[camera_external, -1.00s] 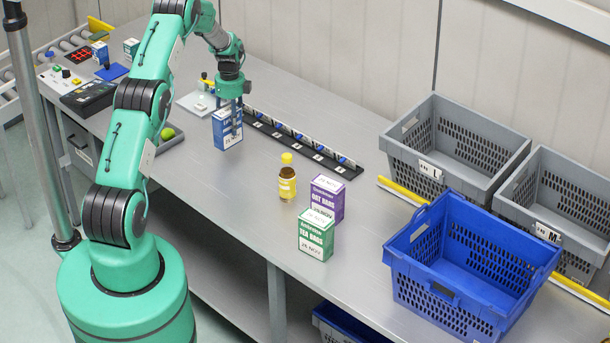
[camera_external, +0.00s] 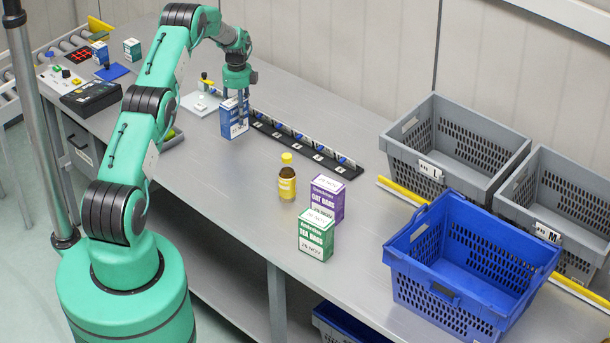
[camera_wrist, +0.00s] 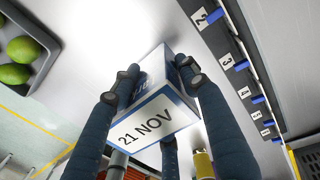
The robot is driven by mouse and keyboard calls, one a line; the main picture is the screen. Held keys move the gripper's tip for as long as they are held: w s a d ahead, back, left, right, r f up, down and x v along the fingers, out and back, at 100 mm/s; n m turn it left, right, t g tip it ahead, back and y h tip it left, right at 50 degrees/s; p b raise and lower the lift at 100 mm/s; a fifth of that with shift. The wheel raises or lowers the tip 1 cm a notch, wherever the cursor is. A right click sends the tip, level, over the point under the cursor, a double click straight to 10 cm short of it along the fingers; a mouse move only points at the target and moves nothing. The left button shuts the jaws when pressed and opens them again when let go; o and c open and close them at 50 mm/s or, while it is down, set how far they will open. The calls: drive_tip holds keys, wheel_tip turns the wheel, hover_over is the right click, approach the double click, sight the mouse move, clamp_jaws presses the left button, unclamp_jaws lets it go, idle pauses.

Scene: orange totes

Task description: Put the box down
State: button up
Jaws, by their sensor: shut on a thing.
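A blue and white box (camera_external: 232,120) is upright near the back of the grey table, just left of the numbered black rail. My gripper (camera_external: 239,98) points down over it with its fingers along its sides. In the wrist view my gripper (camera_wrist: 156,80) is shut on the box (camera_wrist: 155,118), whose top label reads 21 NOV. I cannot tell whether the box's base touches the table.
The black rail (camera_external: 300,142) lies close behind and right of the box. A blue tote (camera_external: 470,265) and grey totes (camera_external: 455,140) lie further right. A tray (camera_wrist: 40,62) holds green fruit.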

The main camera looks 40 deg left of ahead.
drive_tip(key=shift+f, duration=0.1)
drive_tip(key=shift+f+p, duration=0.3)
drive_tip(key=shift+f, duration=1.35)
drive_tip(key=shift+f, duration=0.1)
drive_tip(key=o, duration=1.4)
wheel_tip(320, 180, up, 12)
drive_tip(key=shift+r+b, duration=0.1)
drive_tip(key=shift+b, duration=0.55)
drive_tip(key=shift+w+d, duration=0.1)
